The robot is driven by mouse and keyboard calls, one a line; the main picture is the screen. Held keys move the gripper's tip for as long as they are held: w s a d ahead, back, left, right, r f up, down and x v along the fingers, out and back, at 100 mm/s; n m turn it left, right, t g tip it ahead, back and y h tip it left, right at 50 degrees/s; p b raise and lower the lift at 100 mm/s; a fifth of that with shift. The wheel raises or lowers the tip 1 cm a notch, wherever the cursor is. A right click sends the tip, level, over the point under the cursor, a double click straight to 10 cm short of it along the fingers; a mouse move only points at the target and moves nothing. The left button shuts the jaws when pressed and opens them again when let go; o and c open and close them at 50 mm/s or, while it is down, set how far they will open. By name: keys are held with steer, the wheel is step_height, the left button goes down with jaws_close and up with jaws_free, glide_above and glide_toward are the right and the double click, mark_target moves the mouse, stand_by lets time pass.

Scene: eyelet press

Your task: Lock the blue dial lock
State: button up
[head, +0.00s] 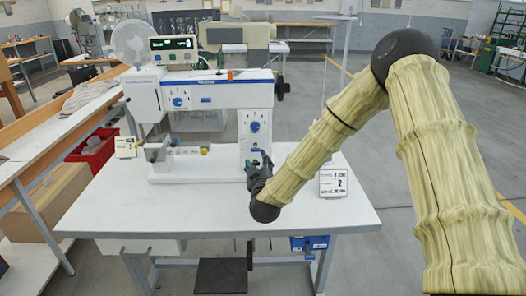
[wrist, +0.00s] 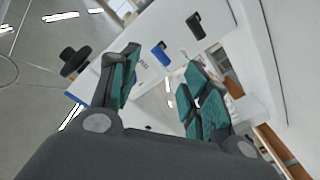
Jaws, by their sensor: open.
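A white eyelet press (head: 225,92) with blue trim stands on a white table. A round blue dial (head: 254,126) sits on its right column, and another blue dial (head: 178,101) sits on the left of its upper arm. I cannot tell which is the dial lock. My gripper (head: 257,163) is in front of the lower column, below the column's dial. In the wrist view, its teal-padded fingers (wrist: 164,62) are spread and empty. A small blue part (wrist: 160,54) on the white body shows between and beyond the fingertips; its exact shape is unclear.
A black part (wrist: 195,25) stands out from the white body near the blue one. A black knob (head: 282,87) juts from the press's right end. The table's front (head: 180,212) is clear.

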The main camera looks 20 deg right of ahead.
mark_target(256, 148)
steer(key=p+x, duration=0.1)
steer(key=x, duration=0.9)
steer(key=shift+p, duration=0.3)
steer(key=c, duration=0.8)
steer(key=shift+o, duration=0.2)
steer(key=shift+r+g+p, duration=0.5)
steer(key=shift+r+p, duration=0.1)
steer(key=shift+p, duration=0.6)
steer(key=shift+r+g+p, duration=0.1)
steer(key=shift+g+p, duration=0.4)
steer(key=shift+p, duration=0.3)
steer(key=shift+w+d+g+y+p, duration=0.1)
steer(key=shift+g+y+p, duration=0.2)
steer(key=shift+p, duration=0.05)
steer(key=o, duration=0.8)
steer(key=shift+d, duration=0.1)
steer(key=shift+c, duration=0.2)
